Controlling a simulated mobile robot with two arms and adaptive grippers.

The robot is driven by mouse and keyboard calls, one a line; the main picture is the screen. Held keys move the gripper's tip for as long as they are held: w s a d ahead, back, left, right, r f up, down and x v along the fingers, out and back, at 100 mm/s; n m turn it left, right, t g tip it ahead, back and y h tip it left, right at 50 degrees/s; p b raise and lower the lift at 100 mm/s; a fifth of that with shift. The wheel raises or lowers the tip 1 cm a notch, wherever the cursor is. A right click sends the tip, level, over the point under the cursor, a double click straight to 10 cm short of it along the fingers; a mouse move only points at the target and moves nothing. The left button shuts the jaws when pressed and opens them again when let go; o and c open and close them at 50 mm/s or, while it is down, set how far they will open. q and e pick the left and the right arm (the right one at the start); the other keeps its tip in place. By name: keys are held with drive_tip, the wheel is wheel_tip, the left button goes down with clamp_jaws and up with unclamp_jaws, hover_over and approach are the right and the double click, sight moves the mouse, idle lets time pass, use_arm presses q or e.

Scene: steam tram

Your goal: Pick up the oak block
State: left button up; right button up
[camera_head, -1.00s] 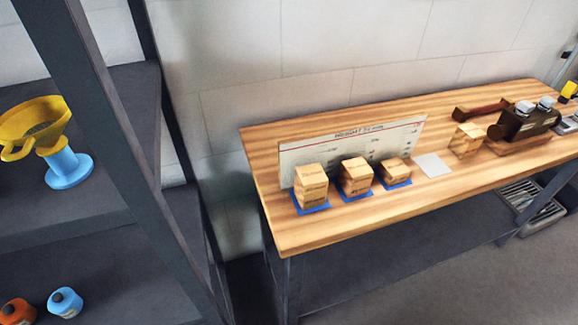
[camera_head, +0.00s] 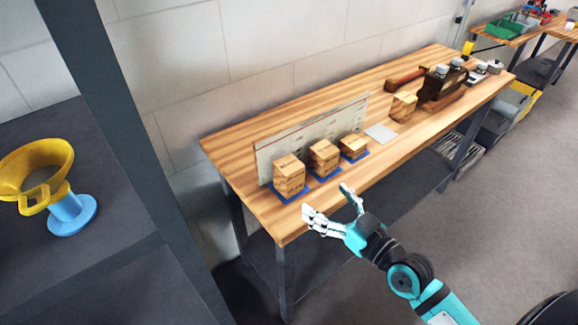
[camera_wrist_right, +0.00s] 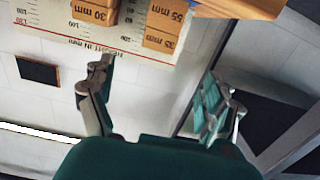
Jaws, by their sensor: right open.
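Three pale wooden blocks stand in a row on blue mats on the bench: a tall left block (camera_head: 289,177), a middle block (camera_head: 323,157) and a low right block (camera_head: 354,146). A fourth wooden block (camera_head: 403,107) stands further right, past a white card. I cannot tell by the wood which is oak. My right gripper (camera_head: 325,199) is open and empty off the bench's front edge, near the middle block. In the right wrist view the open gripper (camera_wrist_right: 155,92) has nothing between its fingers; blocks marked in mm (camera_wrist_right: 163,22) show at the top. My left gripper is not in view.
The bench (camera_head: 240,170) carries an upright printed board (camera_head: 300,137) behind the blocks, the white card (camera_head: 380,133) and a dark brown model (camera_head: 440,85). A dark shelf at left holds a yellow funnel (camera_head: 35,180) on a blue stand.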

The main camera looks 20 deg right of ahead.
drive_tip(key=p, duration=0.2)
approach(289, 164)
drive_tip(key=x, duration=0.5)
drive_tip(key=shift+a+f, duration=0.25)
drive_tip(key=shift+w+a, duration=0.1)
drive_tip(key=shift+w, duration=0.2)
drive_tip(key=x, duration=0.1)
drive_tip(key=p+x, duration=0.1)
drive_tip(key=x, duration=0.1)
drive_tip(key=shift+w, duration=0.35)
drive_tip(key=shift+w+a, duration=0.1)
drive_tip(key=shift+w, duration=0.35)
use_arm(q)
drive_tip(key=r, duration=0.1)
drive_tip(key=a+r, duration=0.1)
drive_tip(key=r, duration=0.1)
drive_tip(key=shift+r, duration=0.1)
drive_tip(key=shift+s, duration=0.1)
use_arm(e)
drive_tip(key=shift+s, duration=0.1)
drive_tip(key=shift+c, duration=1)
drive_tip(key=c, duration=1.1)
